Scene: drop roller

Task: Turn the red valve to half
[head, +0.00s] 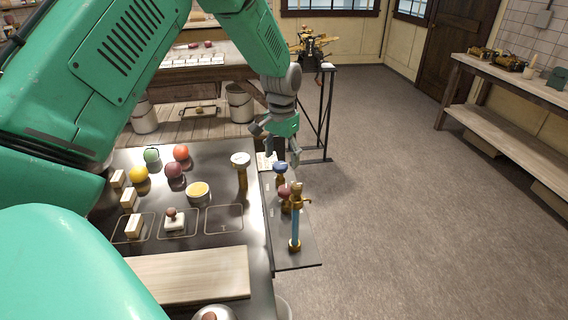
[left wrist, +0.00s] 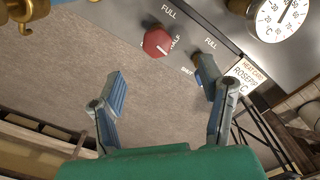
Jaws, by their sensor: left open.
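The red valve (left wrist: 157,43) is a faceted red knob on a grey panel in the left wrist view. FULL is printed above it and HALF beside its right side. Its exact setting is hard to read. In the head view the red valve (head: 284,191) stands on the dark side panel, just nearer than a blue valve (head: 280,167). My left gripper (head: 278,147) is open and empty above the panel, beyond both valves. In the left wrist view its two fingers (left wrist: 162,80) are spread wide and apart from the red valve. The right finger partly covers the blue valve.
A dial gauge (left wrist: 282,14) and a heat card (left wrist: 245,76) are near the valves. A brass fitting with a blue tube (head: 295,225) stands at the panel's near end. Open floor lies to the right.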

